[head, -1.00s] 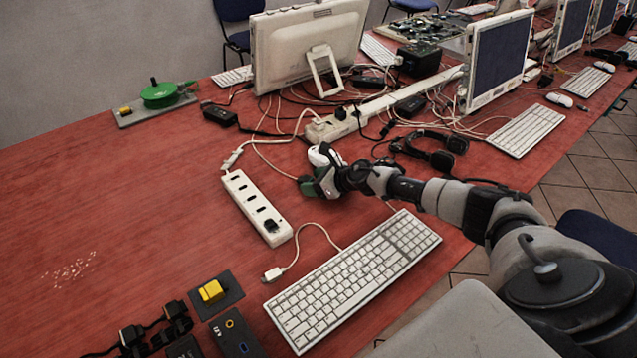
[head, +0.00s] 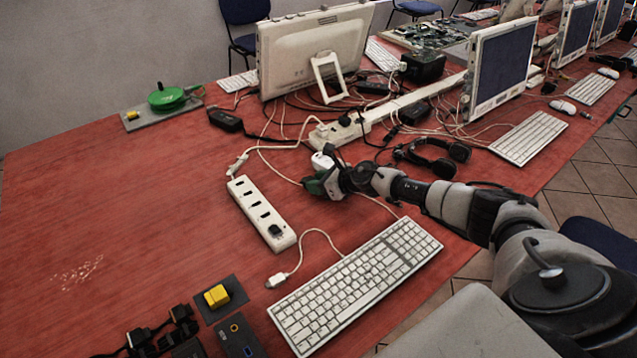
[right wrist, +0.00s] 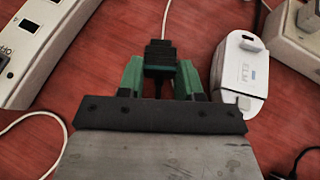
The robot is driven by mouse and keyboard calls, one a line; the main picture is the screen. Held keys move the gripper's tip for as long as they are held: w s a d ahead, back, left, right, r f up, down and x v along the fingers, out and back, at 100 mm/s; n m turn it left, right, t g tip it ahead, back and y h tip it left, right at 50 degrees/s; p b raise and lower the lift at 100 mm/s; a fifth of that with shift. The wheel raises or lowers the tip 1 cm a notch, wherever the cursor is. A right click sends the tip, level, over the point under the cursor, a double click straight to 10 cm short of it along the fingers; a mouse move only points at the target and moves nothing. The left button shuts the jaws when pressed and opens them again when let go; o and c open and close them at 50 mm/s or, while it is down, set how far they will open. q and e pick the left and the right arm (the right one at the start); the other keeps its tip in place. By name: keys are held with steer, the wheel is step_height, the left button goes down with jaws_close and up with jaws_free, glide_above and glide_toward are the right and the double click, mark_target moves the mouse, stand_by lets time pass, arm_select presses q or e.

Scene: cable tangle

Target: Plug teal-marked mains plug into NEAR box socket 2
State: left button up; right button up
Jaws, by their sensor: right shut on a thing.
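The near box, a white socket strip (head: 243,194), lies on the red table with a row of dark sockets and a dark plug (head: 275,230) at its front end. I cannot read socket numbers. My right gripper (head: 314,185) is right of the strip and apart from it. In the right wrist view, my right gripper (right wrist: 160,82) is shut on a dark plug (right wrist: 159,54) with a faint teal tint; a white cable (right wrist: 165,18) runs from its far end. Its front is hidden by the gripper. The strip's edge shows in the right wrist view (right wrist: 25,40). My left gripper is not in view.
A white adapter (right wrist: 245,72) lies close to the right of the held plug. A white keyboard (head: 355,285) is in front. A second white socket box (head: 330,134), cables and a headset (head: 435,155) are behind and right. The table left of the strip is clear.

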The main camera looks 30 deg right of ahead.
step_height(320, 180, up, 5)
steer(key=p, duration=0.4)
